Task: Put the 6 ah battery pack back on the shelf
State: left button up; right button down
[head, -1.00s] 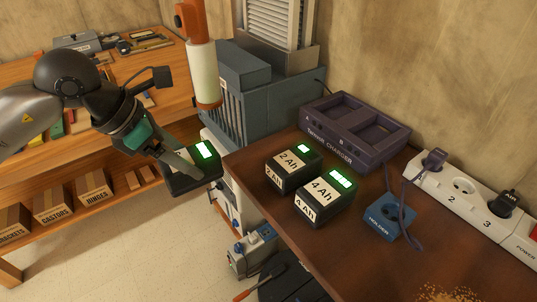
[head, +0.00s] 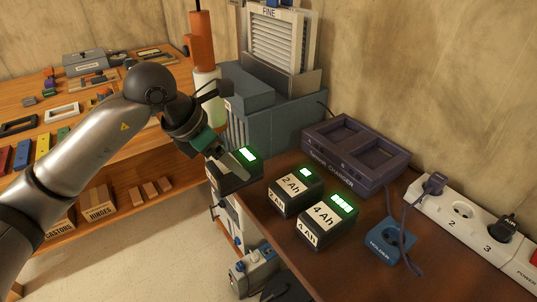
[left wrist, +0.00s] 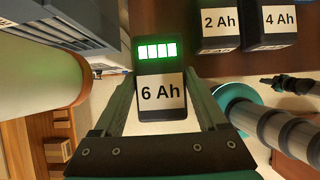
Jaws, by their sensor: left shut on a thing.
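The 6 Ah battery pack (head: 240,172) is a dark block with a lit green display, at the far left corner of the brown shelf (head: 285,254). The left wrist view shows its white "6 Ah" label (left wrist: 162,94) upright between my fingers. My left gripper (head: 218,156) is shut on the pack; it also shows in the left wrist view (left wrist: 163,100). I cannot tell whether the pack's underside touches the shelf. The 2 Ah pack (head: 294,190) and 4 Ah pack (head: 328,220) stand on the shelf to its right.
A purple charger (head: 355,150) with empty bays stands behind the packs. A blue holder (head: 390,242) and a white power strip (head: 465,220) lie to the right. A blue-grey machine (head: 262,110) rises just behind the held pack.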

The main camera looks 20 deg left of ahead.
pick_arm(q)
jog(key=w+d, duration=0.1)
jog(key=w, duration=0.1)
jog(key=w+d, duration=0.4)
jog(key=w, duration=0.1)
jog(key=shift+w+d+r, duration=0.1)
jog(key=shift+d, duration=0.15)
notch_tip(320, 180, down, 3)
jog(key=shift+f+b, duration=0.2)
jog(key=shift+b, duration=0.35)
jog(key=shift+f, duration=0.15)
pick_arm(e)
jog(key=shift+w+d+f, duration=0.2)
jog(key=shift+w+d, duration=0.15)
jog(key=shift+w, duration=0.1)
jog(key=shift+w+d+f, duration=0.2)
jog(key=shift+w+d, duration=0.1)
jog(key=shift+w, duration=0.15)
pick_arm(q)
jog(key=o, duration=1)
jog(key=shift+f, duration=0.15)
jog(key=shift+c, duration=0.2)
jog(key=o, duration=0.4)
jog(key=shift+c, duration=0.2)
pick_arm(e)
jog(key=shift+a, duration=0.15)
jog(key=shift+r, duration=0.1)
